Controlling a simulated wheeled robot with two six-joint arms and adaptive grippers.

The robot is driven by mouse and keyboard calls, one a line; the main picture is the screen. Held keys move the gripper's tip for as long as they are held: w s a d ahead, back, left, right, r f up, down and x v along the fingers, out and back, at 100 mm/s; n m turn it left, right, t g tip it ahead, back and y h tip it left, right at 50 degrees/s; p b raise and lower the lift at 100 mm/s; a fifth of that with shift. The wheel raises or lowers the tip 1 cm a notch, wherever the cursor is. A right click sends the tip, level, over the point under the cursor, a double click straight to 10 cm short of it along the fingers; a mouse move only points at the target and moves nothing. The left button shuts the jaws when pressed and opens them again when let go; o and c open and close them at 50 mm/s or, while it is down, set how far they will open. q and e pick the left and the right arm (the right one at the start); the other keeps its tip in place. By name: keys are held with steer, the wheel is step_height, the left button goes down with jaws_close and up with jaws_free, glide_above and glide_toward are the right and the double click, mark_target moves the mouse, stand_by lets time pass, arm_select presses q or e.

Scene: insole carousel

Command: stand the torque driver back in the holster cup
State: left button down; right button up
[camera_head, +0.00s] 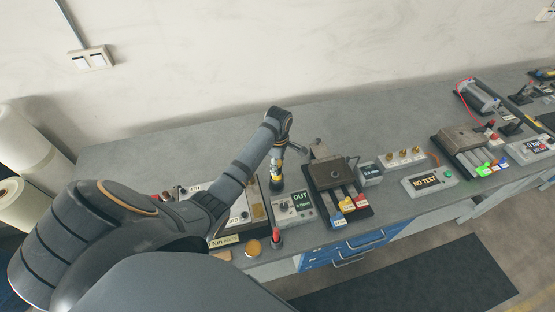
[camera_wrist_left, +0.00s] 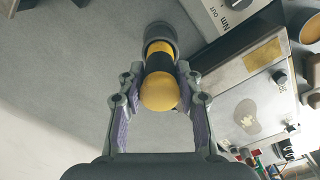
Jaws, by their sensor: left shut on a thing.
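The torque driver (camera_head: 277,166) is yellow and black and stands about upright above the grey bench. My left gripper (camera_wrist_left: 161,78) is shut on it, one finger on each side of its body. The driver's rounded yellow end (camera_wrist_left: 159,94) faces the wrist camera. Its far end lines up with a dark grey round cup (camera_wrist_left: 163,34), which shows in the head view as a dark cup (camera_head: 276,185) just under the driver. I cannot tell whether the driver rests on the cup's floor. My right gripper is not in view.
A panel with a metal plate (camera_wrist_left: 243,98) is close on the other side. A black fixture with coloured tags (camera_head: 338,185) is farther right. Bare bench lies behind, towards the wall.

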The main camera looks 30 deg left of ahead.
arm_select(q)
steer(key=c, duration=0.8)
jaws_free()
step_height(320, 180, up, 8)
steer(key=shift+f, duration=0.2)
steer(key=shift+s+f, duration=0.1)
